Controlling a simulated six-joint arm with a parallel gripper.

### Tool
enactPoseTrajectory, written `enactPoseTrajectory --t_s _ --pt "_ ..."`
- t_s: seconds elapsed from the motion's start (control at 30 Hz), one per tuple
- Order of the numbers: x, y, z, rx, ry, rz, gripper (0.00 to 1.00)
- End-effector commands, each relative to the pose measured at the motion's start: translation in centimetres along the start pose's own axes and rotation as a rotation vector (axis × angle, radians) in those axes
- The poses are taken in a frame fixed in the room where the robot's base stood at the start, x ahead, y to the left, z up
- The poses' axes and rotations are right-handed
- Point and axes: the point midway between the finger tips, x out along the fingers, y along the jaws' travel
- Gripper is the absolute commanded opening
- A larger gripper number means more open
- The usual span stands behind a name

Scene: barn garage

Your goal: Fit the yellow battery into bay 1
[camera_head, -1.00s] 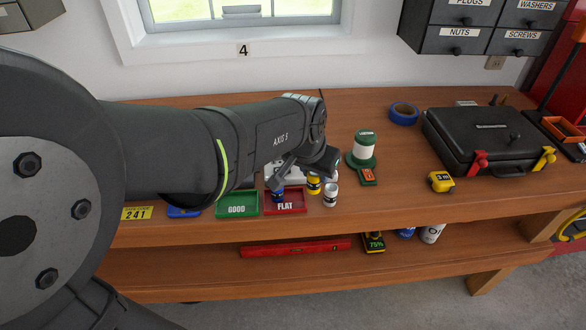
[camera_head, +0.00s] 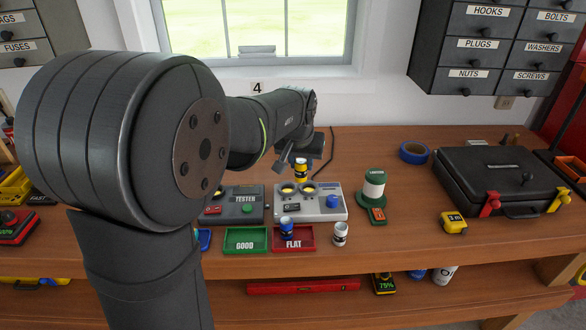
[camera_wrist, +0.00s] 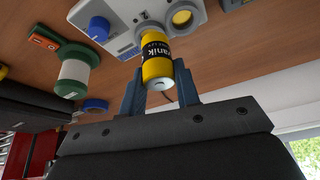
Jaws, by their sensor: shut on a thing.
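My gripper (camera_head: 301,164) is shut on the yellow battery (camera_head: 301,171), which hangs upright above the back of the grey charger (camera_head: 325,208). In the wrist view the yellow battery (camera_wrist: 157,68) sits between the two fingers, its near end bare and its dark lettering partly readable. Two bays (camera_head: 288,189) also show in the head view. A gap between battery and charger seems to remain.
A tester (camera_head: 236,208) stands left of the charger. In front are a green GOOD tray (camera_head: 246,246) and a red FLAT tray (camera_head: 307,244) with a blue battery (camera_head: 286,229). A white battery (camera_head: 340,233) stands beside it. A green lantern (camera_head: 373,190) stands close right.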

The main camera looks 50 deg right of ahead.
Motion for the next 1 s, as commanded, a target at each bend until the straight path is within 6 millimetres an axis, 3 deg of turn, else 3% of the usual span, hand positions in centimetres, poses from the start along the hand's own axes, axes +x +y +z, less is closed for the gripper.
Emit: enactPoseTrajectory --t_s 0.1,0.27,1.0 --pt "1.2 -2.7 -1.7 -0.045 0.000 -0.019 0.03" --pt "2.0 -4.3 -2.6 -0.069 0.000 -0.029 0.03" --pt "7.2 -4.4 -0.5 -0.071 0.000 -0.030 0.03"
